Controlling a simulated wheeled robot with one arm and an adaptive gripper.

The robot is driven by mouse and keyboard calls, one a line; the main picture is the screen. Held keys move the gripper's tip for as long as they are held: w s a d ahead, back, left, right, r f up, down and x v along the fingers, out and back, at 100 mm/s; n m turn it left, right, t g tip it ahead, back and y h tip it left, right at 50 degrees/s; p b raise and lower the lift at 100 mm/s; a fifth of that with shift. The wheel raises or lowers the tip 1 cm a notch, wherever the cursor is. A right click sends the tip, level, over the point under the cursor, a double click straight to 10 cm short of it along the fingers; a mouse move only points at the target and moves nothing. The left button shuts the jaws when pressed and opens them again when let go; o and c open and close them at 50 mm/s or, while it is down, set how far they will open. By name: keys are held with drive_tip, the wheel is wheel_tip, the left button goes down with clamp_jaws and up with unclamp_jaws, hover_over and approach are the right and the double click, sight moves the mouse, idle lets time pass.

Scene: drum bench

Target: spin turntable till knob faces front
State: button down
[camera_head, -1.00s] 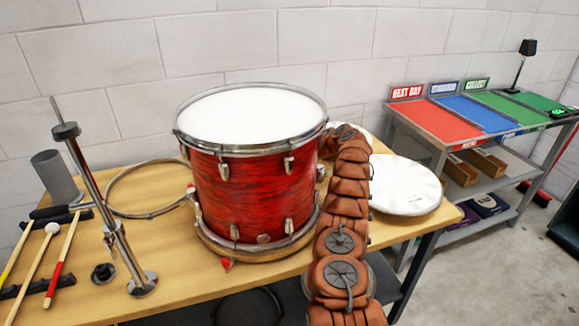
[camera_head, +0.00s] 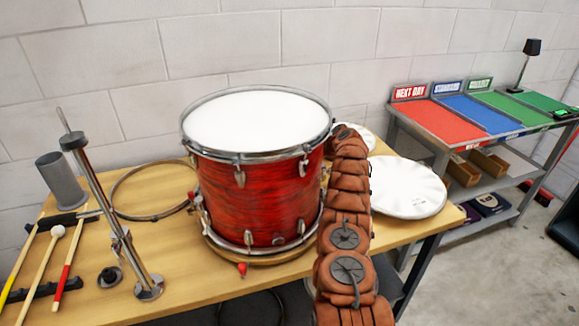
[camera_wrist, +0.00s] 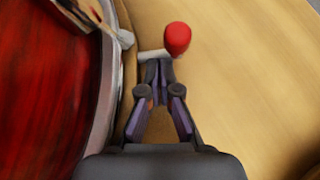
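A red drum (camera_head: 258,205) with a white head stands on a round wooden turntable (camera_head: 262,258) on the bench. A small red knob (camera_head: 241,269) sticks out at the turntable's front, a little left of its middle. Another red tip (camera_head: 192,196) shows at the left side. My gripper is hidden in the head view, behind my arm at the drum's right. In the wrist view my gripper (camera_wrist: 157,70) has its fingertips drawn together beside the turntable rim, at a pale peg (camera_wrist: 152,55) with a red knob (camera_wrist: 177,38). The tips seem to touch the peg, not grip it.
A chrome stand (camera_head: 118,235), a hoop (camera_head: 150,213) and drumsticks (camera_head: 66,262) lie to the left. A white drumhead (camera_head: 405,188) lies at the bench's right end. A shelf with coloured mats (camera_head: 440,120) stands further right.

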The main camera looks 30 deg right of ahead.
drive_tip(key=shift+w+a, duration=0.2)
idle(0.4)
drive_tip(key=shift+d+r, duration=0.1)
drive_tip(key=v, duration=1.1)
drive_tip(key=shift+s+d+r, duration=0.15)
drive_tip(key=shift+s+r, duration=0.1)
drive_tip(key=shift+r, duration=0.05)
